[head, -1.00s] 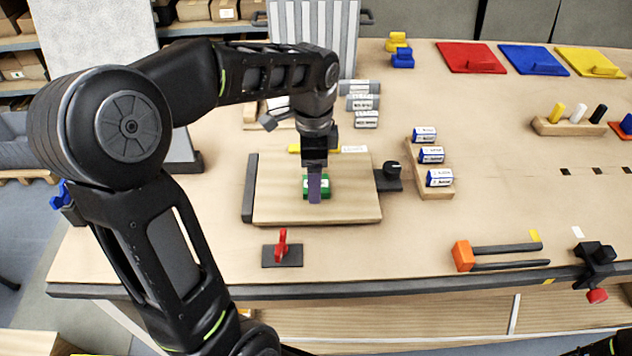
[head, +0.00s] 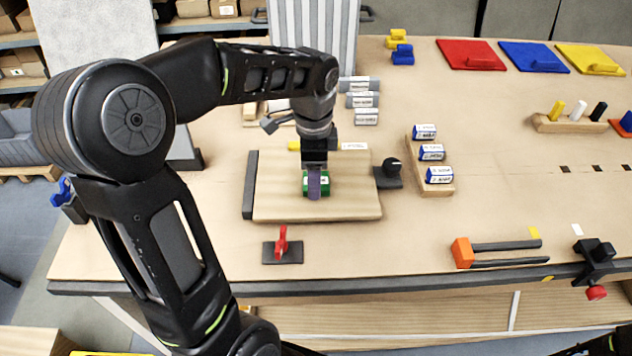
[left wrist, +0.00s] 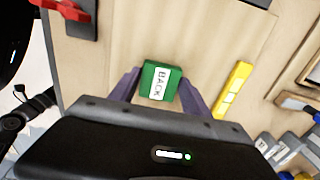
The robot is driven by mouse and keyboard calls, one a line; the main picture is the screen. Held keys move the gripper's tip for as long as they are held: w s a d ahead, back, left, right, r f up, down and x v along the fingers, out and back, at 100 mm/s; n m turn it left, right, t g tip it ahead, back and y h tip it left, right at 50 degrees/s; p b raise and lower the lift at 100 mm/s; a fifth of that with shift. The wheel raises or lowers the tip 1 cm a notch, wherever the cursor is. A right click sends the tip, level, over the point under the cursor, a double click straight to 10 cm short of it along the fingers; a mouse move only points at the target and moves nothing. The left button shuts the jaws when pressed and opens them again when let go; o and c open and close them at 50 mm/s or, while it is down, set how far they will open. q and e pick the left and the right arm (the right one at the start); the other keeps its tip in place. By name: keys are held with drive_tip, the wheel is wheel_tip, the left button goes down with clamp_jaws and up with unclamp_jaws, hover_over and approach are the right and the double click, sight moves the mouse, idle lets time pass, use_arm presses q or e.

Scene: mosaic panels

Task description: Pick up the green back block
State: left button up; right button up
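The green block (left wrist: 160,82) labelled BACK lies on a light wooden board in the middle of the bench. In the head view the green block (head: 325,184) is partly hidden behind a finger. My left gripper (left wrist: 161,86) is over it, pointing down, with one purple finger on each side of the block. The fingers look open with small gaps to the block, and it still rests on the board. In the head view my left gripper (head: 314,190) is at the block. My right gripper is not in view.
A yellow bar (left wrist: 236,88) lies behind the block on the board. A dark block with a knob (head: 390,173) is at the board's right, and a red toggle (head: 282,243) is in front. Blue-and-white labelled blocks (head: 431,152) stand on a wooden rack further right.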

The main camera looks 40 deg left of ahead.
use_arm(q)
drive_tip(key=c, duration=0.9)
wheel_tip(320, 180, up, 10)
drive_tip(key=shift+b, duration=0.35)
idle(0.4)
